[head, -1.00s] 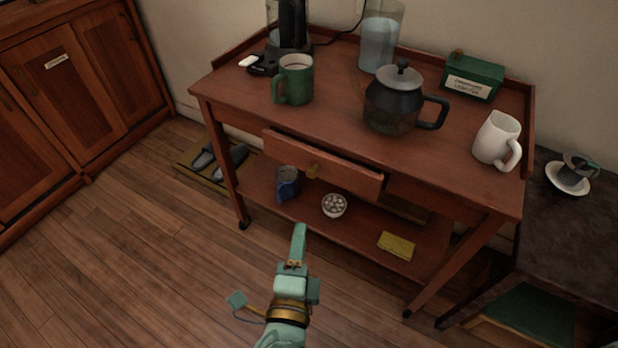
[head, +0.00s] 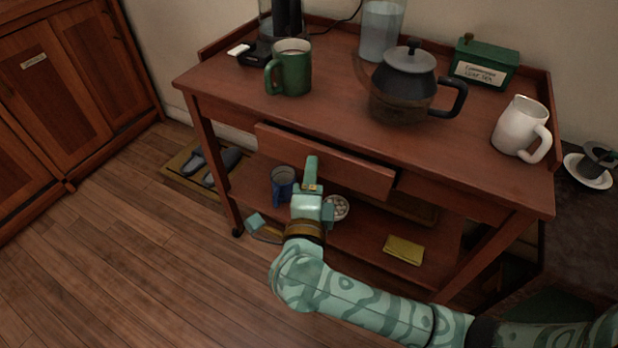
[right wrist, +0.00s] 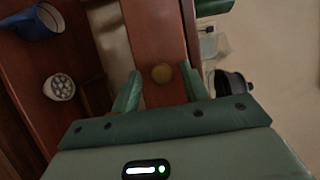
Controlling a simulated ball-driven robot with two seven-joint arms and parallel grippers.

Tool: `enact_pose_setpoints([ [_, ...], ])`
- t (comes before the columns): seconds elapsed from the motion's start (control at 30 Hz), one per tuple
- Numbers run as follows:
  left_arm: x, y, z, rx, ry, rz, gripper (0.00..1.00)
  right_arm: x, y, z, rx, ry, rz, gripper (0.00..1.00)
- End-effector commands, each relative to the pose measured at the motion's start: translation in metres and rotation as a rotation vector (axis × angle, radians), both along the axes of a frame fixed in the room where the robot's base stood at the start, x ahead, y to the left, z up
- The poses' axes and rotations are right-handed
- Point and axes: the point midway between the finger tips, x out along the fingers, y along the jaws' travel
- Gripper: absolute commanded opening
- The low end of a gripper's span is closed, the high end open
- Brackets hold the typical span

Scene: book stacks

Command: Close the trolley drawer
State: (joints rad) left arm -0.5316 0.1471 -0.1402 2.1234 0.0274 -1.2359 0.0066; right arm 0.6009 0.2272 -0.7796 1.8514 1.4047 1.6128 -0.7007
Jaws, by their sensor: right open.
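The reddish-brown trolley (head: 490,195) stands in front of me. Its drawer (head: 355,175) sticks out a little, with its front panel proud of the trolley's edge. My right gripper (head: 311,168) is just in front of the drawer front and hides the knob in the head view. In the right wrist view the round brass knob (right wrist: 162,73) shows between the two spread fingers of the open right gripper (right wrist: 160,72), against the drawer front (right wrist: 160,95). I cannot tell whether the fingers touch the wood. My left gripper is not in view.
On the trolley top are a green mug (head: 290,70), a dark teapot (head: 403,85), a white mug (head: 519,127) and a green box (head: 484,62).

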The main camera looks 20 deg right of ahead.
Motion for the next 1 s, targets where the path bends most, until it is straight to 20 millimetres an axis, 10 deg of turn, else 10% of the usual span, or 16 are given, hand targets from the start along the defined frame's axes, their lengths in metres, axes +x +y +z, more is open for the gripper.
enact_pose_setpoints([
  [0.33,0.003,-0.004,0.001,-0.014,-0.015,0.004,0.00,0.004,-0.002,0.001,0.000,-0.001,0.000,0.42],
  [0.5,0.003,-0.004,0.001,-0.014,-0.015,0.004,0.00,0.004,-0.002,0.001,0.000,-0.001,0.000,0.00],
  [1.0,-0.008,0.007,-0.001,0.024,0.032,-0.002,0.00,0.032,-0.037,0.001,0.000,0.000,0.001,0.00],
])
